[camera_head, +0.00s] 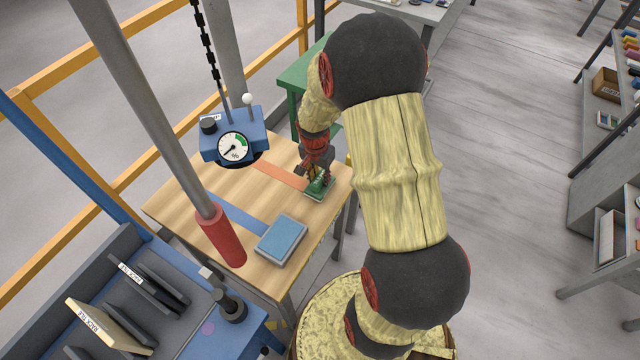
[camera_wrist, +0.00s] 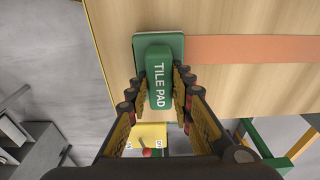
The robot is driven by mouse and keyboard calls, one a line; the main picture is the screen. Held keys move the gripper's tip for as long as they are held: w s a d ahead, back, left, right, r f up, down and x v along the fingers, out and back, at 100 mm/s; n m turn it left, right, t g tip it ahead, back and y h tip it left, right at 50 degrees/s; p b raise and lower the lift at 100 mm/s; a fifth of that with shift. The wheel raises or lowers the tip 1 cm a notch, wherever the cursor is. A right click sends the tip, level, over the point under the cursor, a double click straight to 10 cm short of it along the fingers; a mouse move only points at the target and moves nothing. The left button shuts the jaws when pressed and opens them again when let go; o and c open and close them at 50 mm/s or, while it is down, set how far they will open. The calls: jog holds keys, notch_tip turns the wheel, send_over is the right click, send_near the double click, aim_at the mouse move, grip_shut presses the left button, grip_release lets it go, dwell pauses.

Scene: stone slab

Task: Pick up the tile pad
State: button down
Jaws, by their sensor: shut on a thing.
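The tile pad (camera_wrist: 160,75) is a green block with white lettering reading TILE PAD, on a wider green base with a pale edge. In the wrist view it lies between the two fingers of my gripper (camera_wrist: 160,90), which are shut on its raised part. In the head view my gripper (camera_head: 316,172) reaches down to the tile pad (camera_head: 320,187) at the right side of the wooden table (camera_head: 180,205). I cannot tell whether the pad touches the table.
An orange strip (camera_head: 281,177) and a blue strip (camera_head: 240,218) mark the table. A blue block (camera_head: 282,240) lies at its front. A blue gauge box (camera_head: 235,145) and a grey post with a red sleeve (camera_head: 222,238) stand left. A dark rack (camera_head: 130,300) is at lower left.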

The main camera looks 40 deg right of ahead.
aim_at(320, 176)
dwell(0.3)
jog(key=shift+r, duration=0.5)
notch_tip(320, 176, up, 2)
jog(key=shift+r+p, duration=0.1)
jog(key=shift+p, duration=0.4)
jog(key=s+a+r+p, duration=0.4)
jog(key=s+a+r, duration=0.4)
jog(key=a+r, duration=0.2)
jog(key=shift+s+a, duration=0.3)
jog(key=shift+a, duration=0.3)
jog(key=shift+f, duration=0.1)
jog(key=c, duration=2.1)
grip_release()
jog(key=c, duration=0.5)
